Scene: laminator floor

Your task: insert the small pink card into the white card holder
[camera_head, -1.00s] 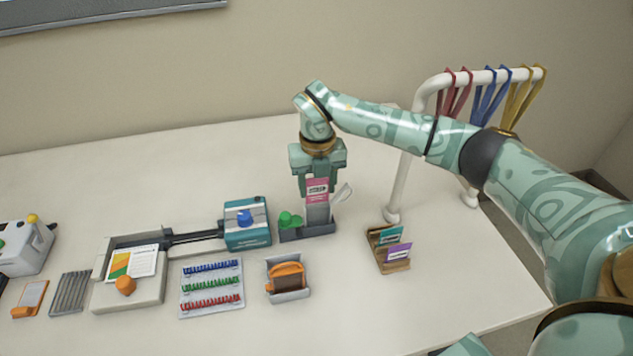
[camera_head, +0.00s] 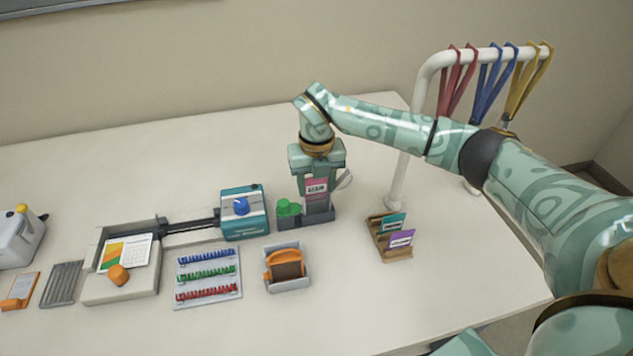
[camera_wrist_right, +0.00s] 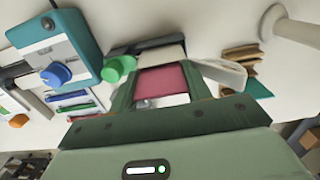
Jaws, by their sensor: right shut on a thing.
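The small pink card (camera_head: 316,186) is upright between the fingers of my right gripper (camera_head: 315,192), which is shut on it. The card also shows in the right wrist view (camera_wrist_right: 162,82), between the two fingers (camera_wrist_right: 165,88). A pale, whitish-grey holder (camera_head: 317,206) stands directly below the card in a dark grey tray (camera_head: 318,221). The card's lower edge meets the holder's top in the head view; I cannot tell whether it is inside. A white flap-like piece (camera_head: 344,180) sticks out to the right of the fingers. My left gripper is not in view.
A green knob (camera_head: 288,207) sits close left of the gripper. A wooden stand (camera_head: 391,253) with teal and purple cards is to the right, near a white lanyard rack (camera_head: 402,160). A blue-knobbed device (camera_head: 245,212) and grey holder (camera_head: 288,280) stand left and in front.

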